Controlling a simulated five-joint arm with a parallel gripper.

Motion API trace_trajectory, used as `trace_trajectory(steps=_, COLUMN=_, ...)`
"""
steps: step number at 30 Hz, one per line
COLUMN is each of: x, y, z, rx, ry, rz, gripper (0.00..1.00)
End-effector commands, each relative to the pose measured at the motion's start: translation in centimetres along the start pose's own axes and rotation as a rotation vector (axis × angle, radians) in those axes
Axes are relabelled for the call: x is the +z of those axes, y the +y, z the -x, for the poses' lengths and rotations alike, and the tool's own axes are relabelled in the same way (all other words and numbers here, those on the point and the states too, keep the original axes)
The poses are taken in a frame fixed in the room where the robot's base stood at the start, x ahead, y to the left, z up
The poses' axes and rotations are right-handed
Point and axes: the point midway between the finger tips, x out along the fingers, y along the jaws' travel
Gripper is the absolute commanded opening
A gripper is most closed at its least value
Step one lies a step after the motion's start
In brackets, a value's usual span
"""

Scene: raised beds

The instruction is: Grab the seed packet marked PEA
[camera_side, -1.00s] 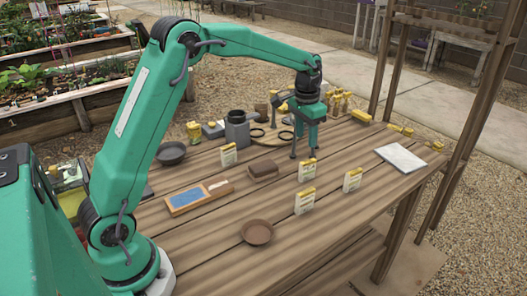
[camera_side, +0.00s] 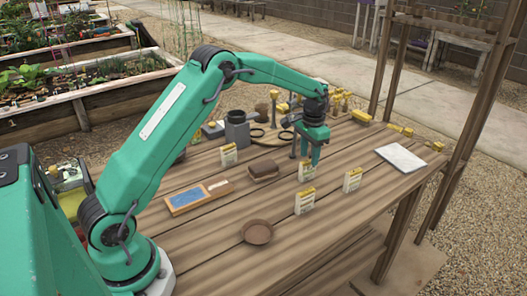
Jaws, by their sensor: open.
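Several small upright seed packets with yellow tops and pale fronts stand on the wooden table. One packet (camera_side: 228,155) is at the left, one (camera_side: 306,172) is at the middle, one (camera_side: 353,180) is at the right, and one (camera_side: 304,202) is nearest the front. Their print is too small to read, so I cannot tell which is marked PEA. My gripper (camera_side: 304,153) is open and points down, just above and behind the middle packet. One fingertip appears close to that packet's top; I cannot tell whether they touch.
A brown block-like brush (camera_side: 263,171), a wooden tray with a blue inset (camera_side: 188,201) and a brown saucer (camera_side: 257,232) lie on the table (camera_side: 220,265). A grey can (camera_side: 237,130) stands behind. A white slab (camera_side: 401,157) lies right. The front table area is clear.

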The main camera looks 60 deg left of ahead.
Motion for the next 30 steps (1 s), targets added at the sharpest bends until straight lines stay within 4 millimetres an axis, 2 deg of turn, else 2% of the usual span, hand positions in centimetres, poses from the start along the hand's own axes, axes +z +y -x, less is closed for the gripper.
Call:
trace_trajectory(steps=10, x=0.1, y=0.0, z=-0.8, rx=0.0, ry=-0.001, rz=0.0, gripper=0.42)
trace_trajectory(steps=21, x=0.2, y=-0.1, z=-4.8, rx=0.001, ry=-0.002, rz=0.0, gripper=0.42)
trace_trajectory(steps=30, x=0.2, y=-0.1, z=-5.5, rx=0.0, ry=0.001, rz=0.0, gripper=0.42)
